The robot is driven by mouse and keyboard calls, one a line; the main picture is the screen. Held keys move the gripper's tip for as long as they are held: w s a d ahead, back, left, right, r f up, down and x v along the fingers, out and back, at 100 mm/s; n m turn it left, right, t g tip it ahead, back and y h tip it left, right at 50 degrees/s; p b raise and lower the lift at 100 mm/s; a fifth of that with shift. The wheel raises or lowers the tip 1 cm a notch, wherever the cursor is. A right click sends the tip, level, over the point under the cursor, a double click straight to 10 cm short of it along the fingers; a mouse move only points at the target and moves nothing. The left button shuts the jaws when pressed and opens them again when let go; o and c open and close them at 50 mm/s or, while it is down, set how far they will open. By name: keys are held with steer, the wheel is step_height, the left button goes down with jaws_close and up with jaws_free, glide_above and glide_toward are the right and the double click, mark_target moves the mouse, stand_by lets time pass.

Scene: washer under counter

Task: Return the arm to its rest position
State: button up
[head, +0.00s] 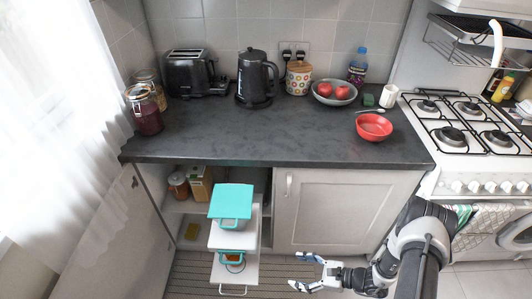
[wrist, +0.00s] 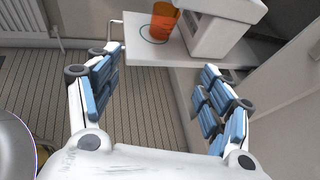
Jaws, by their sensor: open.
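My gripper (head: 299,271) is low in front of the closed right cabinet door, its fingers pointing left toward the pulled-out drawers. It is open and empty; in the wrist view the blue-padded fingers (wrist: 158,65) are spread wide with floor between them. My arm comes in from the lower right of the head view and is bent, with the forearm running down to the gripper. The lowest pulled-out white drawer (head: 236,270) is just left of the fingertips, with a visible gap. An orange cup (wrist: 165,22) stands on a white shelf beyond the fingers in the wrist view.
The left cabinet door (head: 115,240) stands open; the right door (head: 325,210) is shut. The countertop (head: 270,135) holds a kettle, toaster, jars and a red bowl (head: 373,127). The stove (head: 470,125) is right.

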step_height(320, 180, up, 29)
steer(key=a+n+g+h, duration=0.1)
steer(key=n+g+h, duration=0.35)
steer(key=n, duration=0.65)
steer(key=s+d+r+n+t+h, duration=0.1)
steer(key=s+r+n+h, duration=0.3)
steer(key=s+r, duration=0.4)
steer(key=s+d+r+n+t+h, duration=0.2)
steer(key=s+r+n, duration=0.4)
steer(key=r, duration=0.6)
steer(key=s+t+h, duration=0.1)
steer(key=s+h, duration=0.1)
steer(key=shift+s+d, duration=0.15)
steer(key=shift+s, duration=0.25)
steer(key=shift+t, duration=0.25)
steer(key=shift+c, duration=0.6)
